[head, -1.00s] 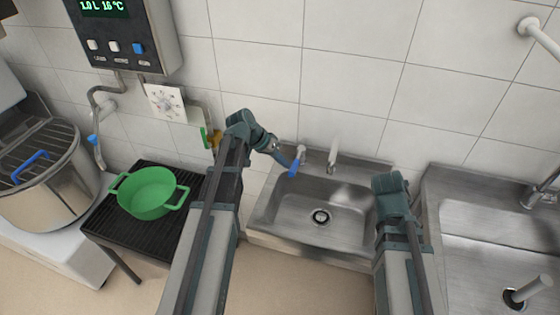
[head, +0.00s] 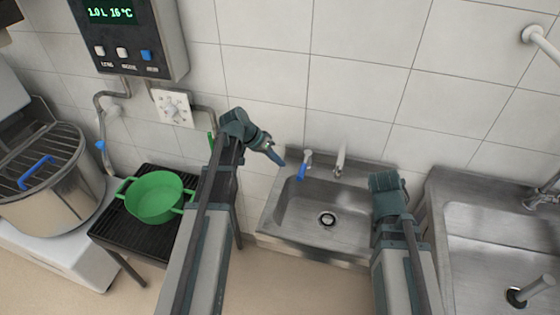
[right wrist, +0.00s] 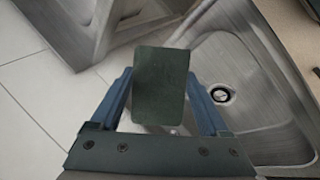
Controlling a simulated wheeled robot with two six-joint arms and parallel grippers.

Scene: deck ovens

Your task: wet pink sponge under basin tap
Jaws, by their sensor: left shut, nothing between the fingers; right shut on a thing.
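The steel basin (head: 290,222) is on the wall, with a spout (head: 340,160) and a blue tap lever (head: 302,172) at its back. I cannot make out any water stream. My left gripper (head: 281,161) is shut and empty, just left of the lever with a small gap. My right gripper (right wrist: 160,74) is shut on a block with a dark green face (right wrist: 160,95), seemingly the sponge; no pink shows. In the right wrist view the block covers part of the basin's edge, with the drain (right wrist: 221,94) to its right. In the head view my right arm hides that gripper.
A green pot (head: 154,197) stands on a black stand (head: 108,228) to the left, beside a large steel kettle (head: 50,195). A water meter panel (head: 125,40) hangs above. Another steel sink (head: 480,225) lies close on the right.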

